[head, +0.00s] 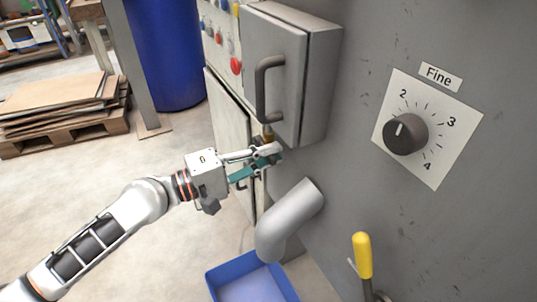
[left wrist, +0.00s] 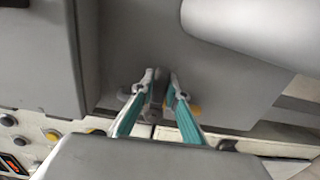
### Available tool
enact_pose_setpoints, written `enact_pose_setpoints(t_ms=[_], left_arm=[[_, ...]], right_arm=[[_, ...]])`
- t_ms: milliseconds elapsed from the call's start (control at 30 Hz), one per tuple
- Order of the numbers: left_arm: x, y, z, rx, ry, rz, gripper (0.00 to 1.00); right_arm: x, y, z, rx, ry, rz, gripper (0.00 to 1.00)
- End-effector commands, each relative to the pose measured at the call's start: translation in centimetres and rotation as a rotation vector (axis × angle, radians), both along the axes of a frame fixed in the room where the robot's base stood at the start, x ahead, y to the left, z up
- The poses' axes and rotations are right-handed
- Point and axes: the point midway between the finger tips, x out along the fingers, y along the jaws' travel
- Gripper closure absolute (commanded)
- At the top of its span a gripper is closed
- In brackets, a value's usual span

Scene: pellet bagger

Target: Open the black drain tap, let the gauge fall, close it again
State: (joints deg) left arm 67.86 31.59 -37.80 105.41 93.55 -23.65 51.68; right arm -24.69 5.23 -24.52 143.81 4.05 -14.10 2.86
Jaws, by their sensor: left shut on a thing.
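My left gripper (head: 272,152) reaches in from the left, just under the grey cabinet on the machine wall. In the left wrist view its two teal-padded fingers (left wrist: 162,78) are closed on a small dark piece, which looks like the handle of the black drain tap (left wrist: 157,92). Most of the tap is hidden by the fingers. A brass-coloured bit (head: 268,131) shows just above the fingertips in the head view. No gauge can be made out in either view. My right gripper is not in view.
The grey cabinet (head: 318,75) with its bar handle hangs directly above the gripper. A grey bent pipe (head: 290,218) juts out just below right, over a blue bin (head: 214,280). A yellow-handled lever (head: 363,256) and the "Fine" dial (head: 405,134) are further right.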

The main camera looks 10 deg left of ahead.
Motion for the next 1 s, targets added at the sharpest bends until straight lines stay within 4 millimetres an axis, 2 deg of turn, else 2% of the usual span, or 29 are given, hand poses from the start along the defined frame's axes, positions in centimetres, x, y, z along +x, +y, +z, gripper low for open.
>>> enact_pose_setpoints(t_ms=[167, 667, 1000], left_arm=[[0.1, 0.0, 0.8, -0.031, 0.042, 0.001, 1.0], [0.5, 0.3, 2.7, -0.226, 0.331, 0.0, 1.0], [0.8, 0.5, 3.1, -0.32, 0.473, 0.0, 1.0]], right_arm=[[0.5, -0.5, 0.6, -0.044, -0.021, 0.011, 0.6], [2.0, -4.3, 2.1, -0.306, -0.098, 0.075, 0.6], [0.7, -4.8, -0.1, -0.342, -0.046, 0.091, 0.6]])
